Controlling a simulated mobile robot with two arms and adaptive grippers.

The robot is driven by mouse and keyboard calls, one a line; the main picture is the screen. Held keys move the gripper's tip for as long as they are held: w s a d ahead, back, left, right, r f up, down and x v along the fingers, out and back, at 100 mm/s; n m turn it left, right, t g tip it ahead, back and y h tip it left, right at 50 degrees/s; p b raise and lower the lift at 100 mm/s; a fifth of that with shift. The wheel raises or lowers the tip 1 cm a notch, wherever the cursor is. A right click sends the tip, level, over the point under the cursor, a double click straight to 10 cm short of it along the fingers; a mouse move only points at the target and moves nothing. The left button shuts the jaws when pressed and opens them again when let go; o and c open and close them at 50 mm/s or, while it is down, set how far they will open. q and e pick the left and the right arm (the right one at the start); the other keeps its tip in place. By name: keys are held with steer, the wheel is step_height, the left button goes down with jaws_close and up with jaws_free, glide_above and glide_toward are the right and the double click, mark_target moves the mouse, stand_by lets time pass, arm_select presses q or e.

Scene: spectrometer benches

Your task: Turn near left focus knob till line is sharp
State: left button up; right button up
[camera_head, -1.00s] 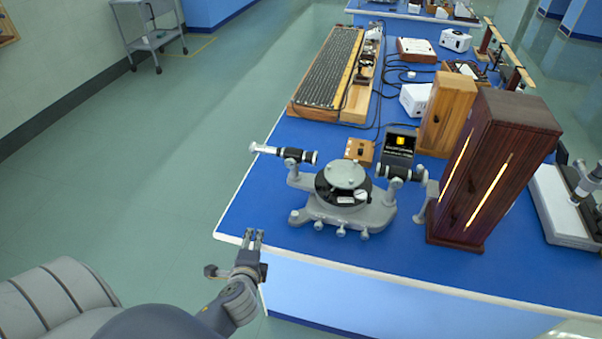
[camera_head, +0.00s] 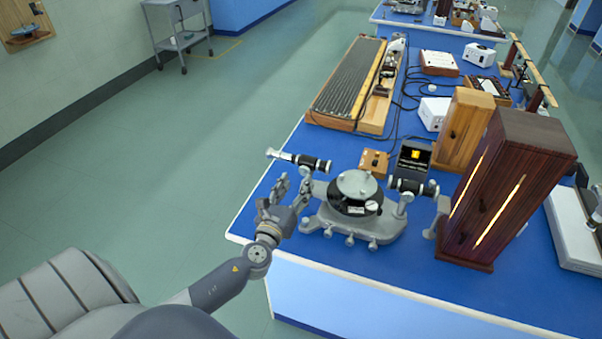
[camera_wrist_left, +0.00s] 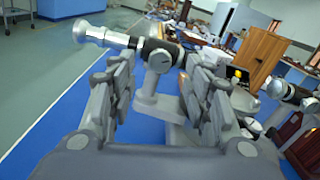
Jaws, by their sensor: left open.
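A grey spectrometer (camera_head: 352,228) with a round table on top stands near the front left corner of the blue bench. Its left telescope tube (camera_head: 305,160) is black with a silver end pointing left. In the left wrist view the tube (camera_wrist_left: 117,40) crosses just beyond the fingertips, with a grey post below it. I cannot clearly tell the focus knob from the tube's rings. My left gripper (camera_head: 291,187) is open and empty, just in front of and below the tube; its spread fingers (camera_wrist_left: 158,78) frame the post. A small dark screen (camera_head: 413,158) shows a yellow patch. My right gripper is not in view.
A tall dark wooden box (camera_head: 510,190) with glowing slits stands right of the spectrometer, a lighter wooden box (camera_head: 463,130) behind it. A small wooden switch box (camera_head: 374,163) sits behind the spectrometer. The floor (camera_head: 130,190) left of the bench is clear.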

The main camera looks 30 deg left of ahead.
mark_target(303, 172)
arm_select(q)
steer(key=shift+x, duration=2.3)
steer(key=c, duration=1.1)
